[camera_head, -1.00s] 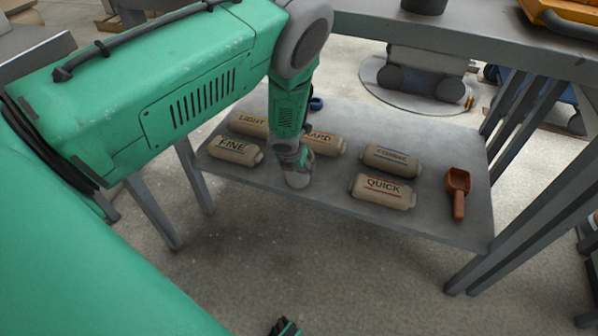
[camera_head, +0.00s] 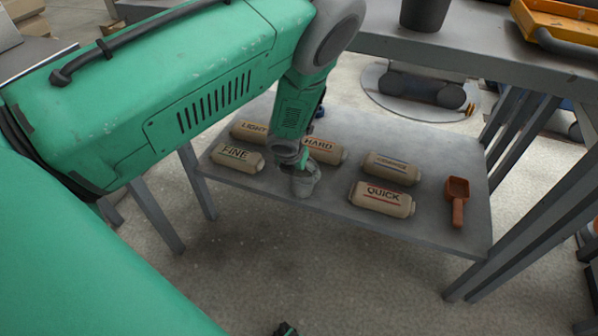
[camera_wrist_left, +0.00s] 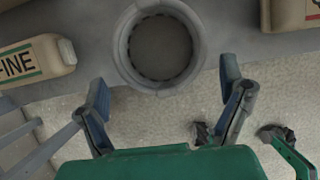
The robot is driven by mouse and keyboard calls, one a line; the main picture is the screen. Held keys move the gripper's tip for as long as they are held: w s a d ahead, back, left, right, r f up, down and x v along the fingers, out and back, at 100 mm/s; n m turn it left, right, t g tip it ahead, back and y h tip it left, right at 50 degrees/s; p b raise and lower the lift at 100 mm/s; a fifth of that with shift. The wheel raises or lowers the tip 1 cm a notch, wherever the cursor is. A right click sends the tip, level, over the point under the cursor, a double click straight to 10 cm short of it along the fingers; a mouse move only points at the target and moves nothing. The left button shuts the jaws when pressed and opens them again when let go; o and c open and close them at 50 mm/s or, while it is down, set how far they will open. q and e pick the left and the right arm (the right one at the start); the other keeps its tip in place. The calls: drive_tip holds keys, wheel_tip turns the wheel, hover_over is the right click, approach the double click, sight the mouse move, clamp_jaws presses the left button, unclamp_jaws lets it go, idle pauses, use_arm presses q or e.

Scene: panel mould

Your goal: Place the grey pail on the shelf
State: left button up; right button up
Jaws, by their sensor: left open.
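The grey pail (camera_head: 304,184) stands at the front edge of the lower shelf (camera_head: 330,203), between the FINE and QUICK bags. In the left wrist view its round open rim (camera_wrist_left: 120,50) is at top centre, and it looks empty. My left gripper (camera_head: 300,158) is at the pail in the head view and hides part of it. In the left wrist view my left gripper (camera_wrist_left: 165,98) is open, its two fingers spread apart below the pail's rim, with nothing between them. A small dark tip of my right gripper (camera_head: 286,329) shows at the bottom edge; its jaws are unclear.
On the shelf lie the FINE bag (camera_head: 237,158), LIGHT bag (camera_head: 249,131), HARD bag (camera_head: 325,150), QUICK bag (camera_head: 381,198), another bag (camera_head: 391,168) and a brown scoop (camera_head: 457,200). A dark pot (camera_head: 424,13) and orange tray (camera_head: 565,25) are on the tabletop above.

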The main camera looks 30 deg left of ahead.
use_arm(q)
drive_tip(key=d+p+v, duration=0.1)
drive_tip(key=v, duration=0.4)
drive_tip(key=s+d+f+n+g, duration=0.1)
drive_tip(key=s+d+n+g, duration=0.1)
drive_tip(key=s+n, duration=1.4)
drive_tip(key=s+d+f+n+g+h, duration=0.1)
drive_tip(key=s+d+n, duration=0.3)
drive_tip(key=s+n, duration=1.2)
drive_tip(key=shift+s+d+n+g+p, duration=0.15)
drive_tip(key=shift+d+n+g+p, duration=0.15)
drive_tip(key=shift+g, duration=0.1)
